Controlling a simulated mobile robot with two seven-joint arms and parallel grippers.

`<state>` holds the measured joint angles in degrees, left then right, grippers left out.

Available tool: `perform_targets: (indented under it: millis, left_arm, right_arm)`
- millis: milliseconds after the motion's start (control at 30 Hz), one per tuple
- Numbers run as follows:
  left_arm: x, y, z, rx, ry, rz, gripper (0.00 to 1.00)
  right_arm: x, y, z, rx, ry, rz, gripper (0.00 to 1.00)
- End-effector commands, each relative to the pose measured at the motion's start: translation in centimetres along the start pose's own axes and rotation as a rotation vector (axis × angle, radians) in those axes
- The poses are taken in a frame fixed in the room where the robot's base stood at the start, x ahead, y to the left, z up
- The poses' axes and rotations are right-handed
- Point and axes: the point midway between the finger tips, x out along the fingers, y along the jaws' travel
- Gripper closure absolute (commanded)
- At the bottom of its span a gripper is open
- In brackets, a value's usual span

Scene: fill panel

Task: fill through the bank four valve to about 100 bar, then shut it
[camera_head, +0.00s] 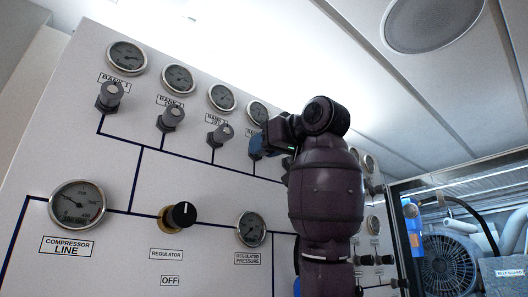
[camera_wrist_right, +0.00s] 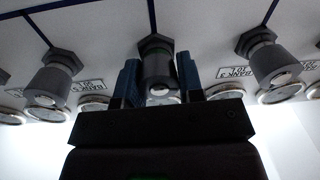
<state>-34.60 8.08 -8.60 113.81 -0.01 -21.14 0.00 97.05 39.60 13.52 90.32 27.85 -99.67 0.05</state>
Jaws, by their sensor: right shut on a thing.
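My right gripper (camera_head: 258,146) is at the bank four valve, fourth from the left in the top row. In the right wrist view its blue fingers (camera_wrist_right: 160,82) stand on both sides of the grey valve knob (camera_wrist_right: 158,66) and are shut on it. In the head view the gripper hides this knob. The bank four gauge (camera_head: 257,112) shows above the gripper, partly covered by its label area and arm; its needle is too small to read. The regulated pressure gauge (camera_head: 250,229) is in plain view below. My left gripper is not in view.
Neighbouring valve knobs stand close on both sides: the bank 3 knob (camera_wrist_right: 272,60) and another knob (camera_wrist_right: 50,80). The black regulator knob (camera_head: 180,215) and compressor line gauge (camera_head: 77,203) are lower left. My right arm covers the panel's right part. Compressor machinery (camera_head: 450,262) stands at right.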

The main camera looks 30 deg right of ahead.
Motion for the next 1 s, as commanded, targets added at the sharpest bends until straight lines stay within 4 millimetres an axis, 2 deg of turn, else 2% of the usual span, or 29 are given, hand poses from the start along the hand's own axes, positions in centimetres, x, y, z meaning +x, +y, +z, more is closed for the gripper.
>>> perform_targets:
  millis: [400,1000]
  left_arm:
    - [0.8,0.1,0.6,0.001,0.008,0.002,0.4]
    - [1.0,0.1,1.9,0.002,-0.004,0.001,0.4]
  right_arm:
    - [-0.1,0.1,0.0,0.397,0.023,0.014,0.89]
    - [-0.1,0.3,0.1,0.965,0.051,0.036,0.89]
